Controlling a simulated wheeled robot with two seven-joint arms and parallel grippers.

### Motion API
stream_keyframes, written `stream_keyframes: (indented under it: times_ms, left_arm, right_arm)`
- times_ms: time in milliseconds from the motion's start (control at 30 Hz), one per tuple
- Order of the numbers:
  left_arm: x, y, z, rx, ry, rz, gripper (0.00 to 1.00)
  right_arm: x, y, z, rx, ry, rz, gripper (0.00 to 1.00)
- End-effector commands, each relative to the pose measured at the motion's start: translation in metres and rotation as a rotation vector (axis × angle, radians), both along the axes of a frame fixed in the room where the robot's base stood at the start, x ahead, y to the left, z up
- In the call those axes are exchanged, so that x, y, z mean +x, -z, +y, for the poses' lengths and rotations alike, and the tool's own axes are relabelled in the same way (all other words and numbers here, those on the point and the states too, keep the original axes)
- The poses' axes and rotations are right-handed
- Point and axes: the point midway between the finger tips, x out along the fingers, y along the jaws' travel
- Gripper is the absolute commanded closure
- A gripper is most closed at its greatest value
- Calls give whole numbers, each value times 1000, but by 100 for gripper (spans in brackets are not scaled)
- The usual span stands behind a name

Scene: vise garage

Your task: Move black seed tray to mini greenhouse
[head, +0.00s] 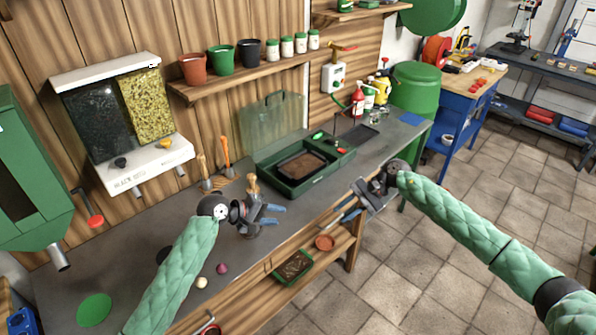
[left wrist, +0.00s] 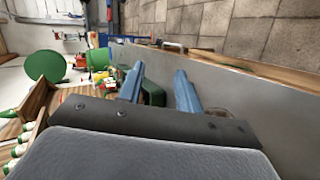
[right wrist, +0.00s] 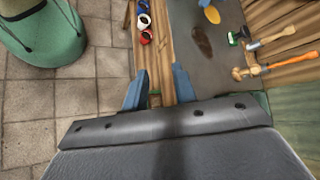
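The black seed tray (head: 302,166), filled with brown soil, sits inside the green base of the mini greenhouse (head: 290,191) on the bench. The greenhouse's clear lid (head: 270,122) stands raised behind it. My left gripper (head: 275,214) is open and empty above the bench, in front and to the left of the greenhouse. Its spread blue fingers (left wrist: 159,88) show in the left wrist view, with part of a green object beyond them. My right gripper (head: 348,207) is open and empty off the bench's front edge, right of the greenhouse; its fingers (right wrist: 158,90) are apart.
A green tray with soil (head: 294,266) and a terracotta saucer (head: 324,242) are on the lower shelf. Hand tools (head: 226,153) stand left of the greenhouse. The bench (head: 125,232) at left is mostly clear.

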Motion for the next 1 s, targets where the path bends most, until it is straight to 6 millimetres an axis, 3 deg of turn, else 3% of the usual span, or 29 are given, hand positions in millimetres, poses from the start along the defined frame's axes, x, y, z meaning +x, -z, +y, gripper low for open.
stream_keyframes:
  times_ms: [233, 733, 867, 1000]
  left_arm:
    - [0, 0, 0, 0, 0, 0, 65]
    - [-1, 1, 0, 3, 2, -1, 65]
    - [-12, 9, -1, 28, 12, -14, 65]
    - [-36, 25, 0, 93, 36, -48, 65]
  right_arm:
    - [5, -11, -14, 1, 0, -1, 73]
    - [4, -11, -12, 9, 8, 4, 73]
    - [-3, -12, 13, 82, 78, 42, 73]
    - [-15, -25, 62, 256, 250, 161, 73]
